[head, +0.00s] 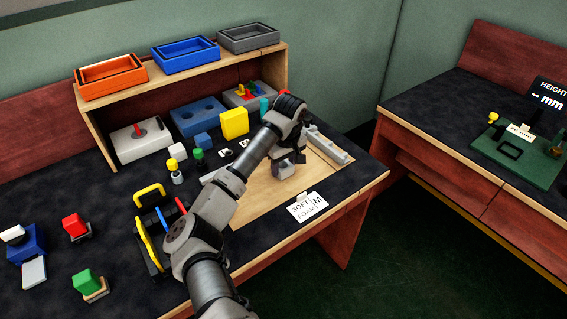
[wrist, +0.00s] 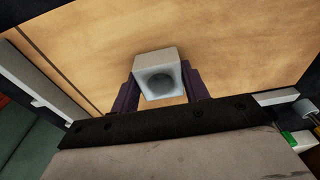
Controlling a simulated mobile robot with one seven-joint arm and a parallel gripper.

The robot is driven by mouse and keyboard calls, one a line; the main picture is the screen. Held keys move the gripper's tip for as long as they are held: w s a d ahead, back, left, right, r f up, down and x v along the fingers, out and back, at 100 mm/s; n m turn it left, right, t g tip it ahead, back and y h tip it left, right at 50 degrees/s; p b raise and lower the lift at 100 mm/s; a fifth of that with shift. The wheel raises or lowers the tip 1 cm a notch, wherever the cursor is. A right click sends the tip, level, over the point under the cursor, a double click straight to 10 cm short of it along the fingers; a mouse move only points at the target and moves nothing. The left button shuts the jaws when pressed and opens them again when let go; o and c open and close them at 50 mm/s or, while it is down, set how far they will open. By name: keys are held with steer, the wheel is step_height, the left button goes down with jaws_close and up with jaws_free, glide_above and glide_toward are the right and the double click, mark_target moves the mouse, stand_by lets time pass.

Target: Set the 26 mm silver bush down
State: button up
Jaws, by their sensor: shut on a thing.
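In the head view my gripper (head: 286,163) is over the wooden board (head: 257,203), and the bush (head: 285,171) shows small and greyish below the fingers. I cannot tell whether the bush touches the board or hangs just above it.
A card marked SOFT FOAM M (head: 307,207) lies at the board's front edge. A grey rail (head: 328,145) runs along the board's right. A yellow block (head: 234,123) and small blocks stand behind. The board's left front is clear. Orange, blue and grey trays top the shelf (head: 186,66).

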steer(key=shift+f, duration=0.15)
steer(key=o, duration=1.1)
